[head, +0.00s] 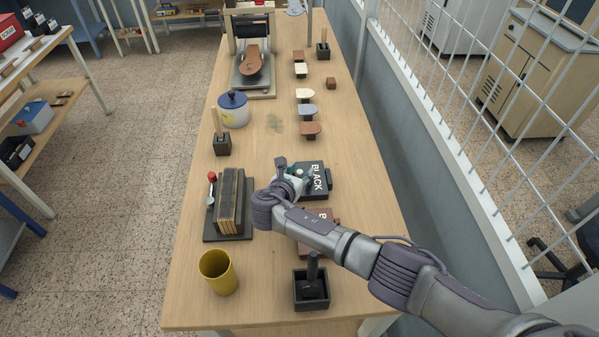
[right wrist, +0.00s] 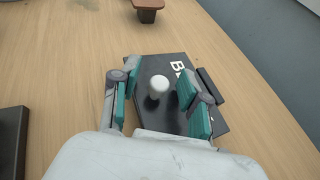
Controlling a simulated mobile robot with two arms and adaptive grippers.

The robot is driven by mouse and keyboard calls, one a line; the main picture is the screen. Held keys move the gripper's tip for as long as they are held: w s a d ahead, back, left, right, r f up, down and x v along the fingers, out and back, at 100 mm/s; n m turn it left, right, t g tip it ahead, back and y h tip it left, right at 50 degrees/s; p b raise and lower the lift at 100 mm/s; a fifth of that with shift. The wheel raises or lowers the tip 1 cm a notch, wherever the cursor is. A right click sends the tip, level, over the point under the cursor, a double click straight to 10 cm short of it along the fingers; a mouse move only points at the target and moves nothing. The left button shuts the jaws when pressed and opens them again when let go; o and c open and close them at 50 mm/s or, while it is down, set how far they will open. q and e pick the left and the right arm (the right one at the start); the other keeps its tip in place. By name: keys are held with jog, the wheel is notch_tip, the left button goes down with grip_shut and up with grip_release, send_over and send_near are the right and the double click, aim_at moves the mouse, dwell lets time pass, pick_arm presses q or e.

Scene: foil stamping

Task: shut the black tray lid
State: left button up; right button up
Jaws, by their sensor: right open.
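The black tray (head: 326,187), marked "BLACK" in white letters, sits on the table right of centre in the head view. In the right wrist view its dark lid (right wrist: 165,66) lies flat below my gripper, with a white knob (right wrist: 158,86) on it. My right gripper (head: 296,172) is over the left part of the tray. Its fingers (right wrist: 157,98) are open, one on each side of the knob, and seem not to touch it. Whether the lid is fully down is hard to tell, as my gripper hides part of it. My left gripper is not in view.
A brown tray (head: 329,214) lies partly under my right arm. A dark block press with a red-knobbed lever (head: 212,178) stands left of it. A yellow cup (head: 218,272) and a black holder (head: 311,292) stand near the front edge. Small stamps (head: 310,129) line the right side.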

aim_at(299, 171)
notch_tip(299, 171, up, 10)
jog(key=shift+f, duration=0.15)
jog(key=shift+a, duration=0.1)
dwell(0.5)
